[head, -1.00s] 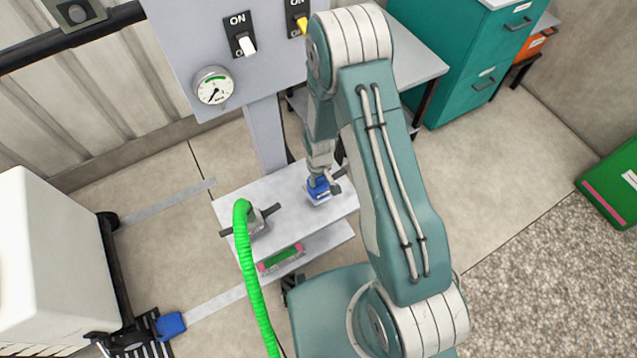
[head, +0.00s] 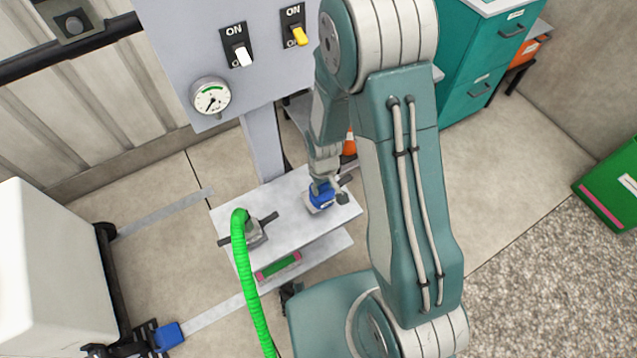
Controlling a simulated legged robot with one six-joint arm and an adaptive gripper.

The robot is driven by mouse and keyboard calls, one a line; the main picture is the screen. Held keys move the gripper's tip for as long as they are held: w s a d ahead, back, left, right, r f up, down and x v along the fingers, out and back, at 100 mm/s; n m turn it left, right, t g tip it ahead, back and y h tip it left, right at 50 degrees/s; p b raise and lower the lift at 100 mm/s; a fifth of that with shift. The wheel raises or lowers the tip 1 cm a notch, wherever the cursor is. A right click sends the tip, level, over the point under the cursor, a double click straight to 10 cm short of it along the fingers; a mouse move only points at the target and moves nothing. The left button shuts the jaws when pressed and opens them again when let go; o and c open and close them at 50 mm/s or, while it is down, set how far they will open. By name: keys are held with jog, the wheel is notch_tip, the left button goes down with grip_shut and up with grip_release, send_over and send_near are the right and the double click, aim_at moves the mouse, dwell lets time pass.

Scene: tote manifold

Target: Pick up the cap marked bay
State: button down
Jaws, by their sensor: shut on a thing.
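A blue cap (head: 321,196) is at the right side of the white shelf (head: 285,203), in the head view. It sits at a light square fitting with a dark handle beside it. My gripper (head: 325,183) reaches down from above and is shut on the blue cap. Any marking on the cap is too small to read. I cannot tell whether the cap is still seated or slightly raised.
A green hose (head: 249,275) runs to a grey fitting (head: 255,235) left of the cap. A panel with a gauge (head: 210,98) and two switches stands behind. A white box (head: 45,270) is at left, a teal cabinet (head: 490,55) at back right.

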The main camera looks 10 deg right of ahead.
jog(key=s+d+r, duration=0.1)
jog(key=s+r, duration=0.3)
jog(key=s, duration=0.5)
jog(key=shift+r, duration=0.1)
